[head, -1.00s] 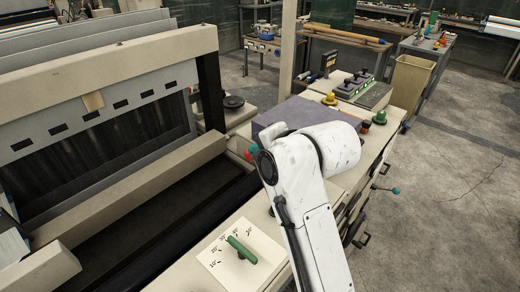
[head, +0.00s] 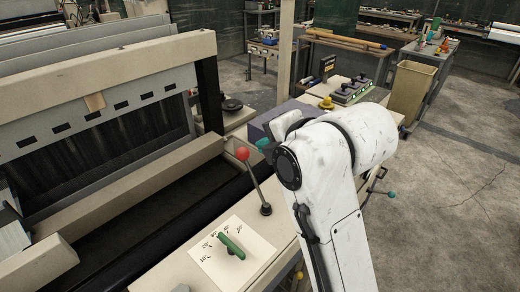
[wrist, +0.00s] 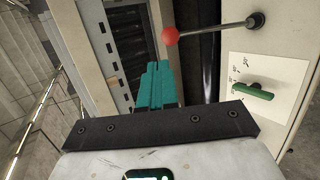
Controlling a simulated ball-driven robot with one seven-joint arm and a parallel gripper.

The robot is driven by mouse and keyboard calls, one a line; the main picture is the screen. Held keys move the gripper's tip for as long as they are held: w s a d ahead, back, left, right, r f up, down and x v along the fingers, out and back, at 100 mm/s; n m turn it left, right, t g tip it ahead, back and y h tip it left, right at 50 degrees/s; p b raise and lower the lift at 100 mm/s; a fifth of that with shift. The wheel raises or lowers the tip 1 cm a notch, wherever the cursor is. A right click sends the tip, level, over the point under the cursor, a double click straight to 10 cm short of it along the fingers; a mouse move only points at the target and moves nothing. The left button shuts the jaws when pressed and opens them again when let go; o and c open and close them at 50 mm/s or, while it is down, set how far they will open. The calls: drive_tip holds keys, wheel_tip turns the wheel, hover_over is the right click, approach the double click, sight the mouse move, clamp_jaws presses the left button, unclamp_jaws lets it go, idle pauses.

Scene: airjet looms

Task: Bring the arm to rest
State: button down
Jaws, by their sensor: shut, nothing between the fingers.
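My white arm rises from the bottom of the head view and bends over the loom's right-hand cabinet. My gripper (wrist: 158,68) shows its teal fingers closed together in the wrist view, with nothing between them. Its teal tip (head: 262,144) also shows in the head view, just right of the red ball; the rest of the gripper is mostly hidden behind the arm. The fingers appear apart from the red-knobbed lever (head: 242,154), which stands tilted on the cabinet and shows in the wrist view (wrist: 170,35).
A green handle (head: 231,247) sits on a white angle-marked plate (head: 252,258). The loom frame (head: 100,75) fills the left. Open floor (head: 460,190) is at the right.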

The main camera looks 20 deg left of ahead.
drive_tip(key=v, duration=0.4)
drive_tip(key=s+d+f+m+h, duration=0.2)
drive_tip(key=s+d+f+m, duration=0.1)
drive_tip(key=d+f+m, duration=0.7)
drive_tip(key=s+d+f+m+h, duration=0.3)
drive_tip(key=d+f+m, duration=0.3)
drive_tip(key=d+f, duration=0.65)
drive_tip(key=s+d+f+m+g+h, duration=0.2)
drive_tip(key=s+d+f+m, duration=0.5)
drive_tip(key=s, duration=0.5)
drive_tip(key=s+d+f+m+g+h, duration=0.2)
drive_tip(key=s+d+f+m+g, duration=0.1)
drive_tip(key=s+d+f+m, duration=0.5)
drive_tip(key=s+d, duration=0.3)
drive_tip(key=s, duration=0.2)
drive_tip(key=shift+f+h+b, duration=0.3)
drive_tip(key=shift+f, duration=0.05)
